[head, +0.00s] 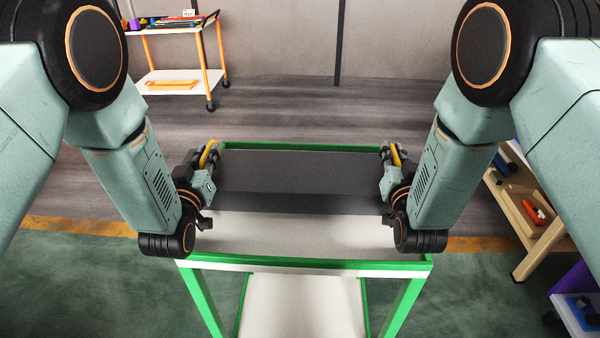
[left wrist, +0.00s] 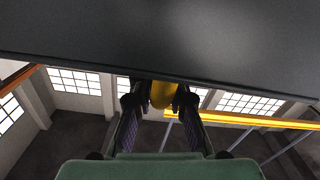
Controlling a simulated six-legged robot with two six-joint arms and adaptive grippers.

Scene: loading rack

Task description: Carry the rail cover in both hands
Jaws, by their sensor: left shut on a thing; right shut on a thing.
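The rail cover (head: 300,170) is a long dark grey panel with a yellow handle at each end. It lies level across the green-framed white cart (head: 310,232) in the head view; I cannot tell whether it touches the top. My left gripper (head: 208,158) is shut on the left yellow handle. In the left wrist view, my left gripper's fingers (left wrist: 160,100) stand on both sides of the handle, under the dark panel (left wrist: 200,40). My right gripper (head: 394,156) is shut on the right handle, partly hidden by its own wrist.
An orange-framed trolley (head: 180,76) with coloured items stands at the back left. A wooden bench (head: 528,215) with a red item is close on the right, with a blue-topped thing (head: 585,312) in front of it. The floor behind the cart is clear up to the wall.

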